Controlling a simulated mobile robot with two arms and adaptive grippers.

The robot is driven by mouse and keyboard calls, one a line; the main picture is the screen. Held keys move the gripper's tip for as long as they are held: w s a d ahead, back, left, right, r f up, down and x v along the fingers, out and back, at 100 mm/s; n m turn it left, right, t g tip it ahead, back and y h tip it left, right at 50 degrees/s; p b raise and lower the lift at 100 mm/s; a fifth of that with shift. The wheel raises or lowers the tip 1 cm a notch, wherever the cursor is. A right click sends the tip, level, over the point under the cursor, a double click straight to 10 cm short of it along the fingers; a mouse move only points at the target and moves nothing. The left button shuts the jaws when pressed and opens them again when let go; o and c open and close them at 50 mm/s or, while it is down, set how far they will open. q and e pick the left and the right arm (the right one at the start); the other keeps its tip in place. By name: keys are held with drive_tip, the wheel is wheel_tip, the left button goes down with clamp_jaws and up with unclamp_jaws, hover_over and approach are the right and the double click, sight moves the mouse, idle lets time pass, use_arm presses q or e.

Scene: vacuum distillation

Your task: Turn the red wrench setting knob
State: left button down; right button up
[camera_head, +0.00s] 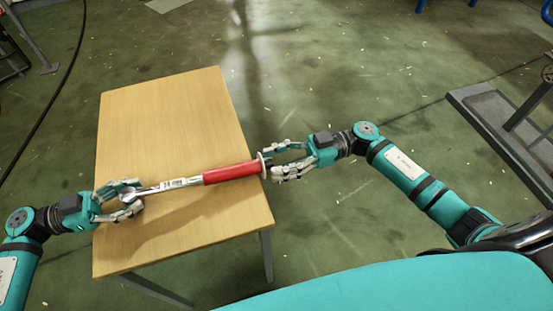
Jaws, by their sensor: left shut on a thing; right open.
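A torque wrench with a silver shaft (172,186) and a red handle (231,173) is held level above the wooden table (160,110). My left gripper (131,195) is shut on the wrench's head end at the left. At the right end of the red handle is a pale ring with a dark end piece, the setting knob (265,163). My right gripper (273,163) is open with its fingers around or beside this knob, past the table's right edge. I cannot tell whether the fingers touch the knob.
The table top is otherwise bare, with free room behind and in front of the wrench. A dark metal frame (500,130) stands on the floor at the right. A black cable (62,90) lies on the green floor at the left.

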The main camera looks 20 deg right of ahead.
drive_tip(key=shift+a, duration=0.25)
clamp_jaws()
